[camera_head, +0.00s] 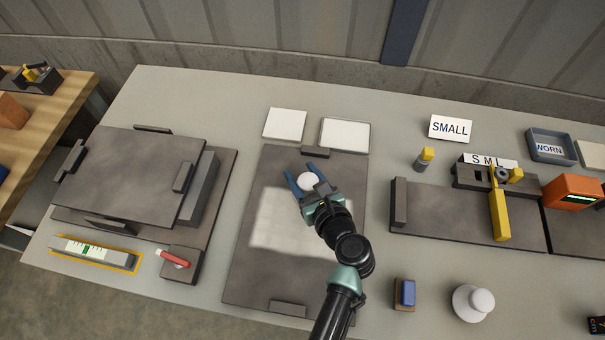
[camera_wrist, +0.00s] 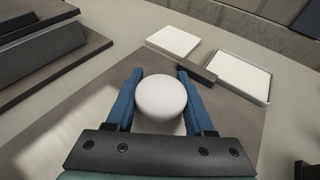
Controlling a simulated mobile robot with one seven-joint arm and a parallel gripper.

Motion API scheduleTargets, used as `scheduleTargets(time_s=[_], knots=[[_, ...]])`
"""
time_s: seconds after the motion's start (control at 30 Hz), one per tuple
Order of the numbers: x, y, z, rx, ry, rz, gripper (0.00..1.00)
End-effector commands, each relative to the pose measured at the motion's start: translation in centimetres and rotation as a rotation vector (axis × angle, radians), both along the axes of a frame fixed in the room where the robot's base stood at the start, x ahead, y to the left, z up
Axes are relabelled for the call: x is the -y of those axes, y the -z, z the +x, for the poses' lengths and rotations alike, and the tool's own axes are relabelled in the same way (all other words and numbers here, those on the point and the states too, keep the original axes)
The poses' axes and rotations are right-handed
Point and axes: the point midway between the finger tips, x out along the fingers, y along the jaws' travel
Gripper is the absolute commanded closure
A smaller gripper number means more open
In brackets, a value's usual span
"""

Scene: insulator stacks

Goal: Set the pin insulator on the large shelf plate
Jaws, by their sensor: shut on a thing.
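A white, round-topped pin insulator (camera_head: 307,181) is between the blue fingers of my gripper (camera_head: 301,170), over the far half of the dark grey middle plate (camera_head: 260,215). In the wrist view the insulator (camera_wrist: 161,97) shows as a white dome between both fingers, and my gripper (camera_wrist: 160,72) is shut on it. Its lower part is hidden, so I cannot tell whether it touches the plate. No label shows which plate is the large shelf plate. A raised dark plate (camera_head: 125,175) stands on blocks over another plate at the left.
Another white insulator (camera_head: 473,302) stands at front right. A blue block (camera_head: 407,292) is near it. The right plate (camera_head: 440,215) carries an S M L gauge (camera_head: 487,172) and yellow lever. White tiles (camera_head: 285,124) lie behind the middle plate. A red-handled tool (camera_head: 174,259) lies front left.

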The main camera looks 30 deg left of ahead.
Motion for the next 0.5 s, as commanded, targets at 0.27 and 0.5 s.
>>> scheduleTargets(time_s=[0.27, 0.5], knots=[[0.0, 0.13, 0.07, 0.003, 0.001, 0.001, 1.0], [0.0, 0.16, -0.01, 0.0, 0.0, 0.0, 0.17]])
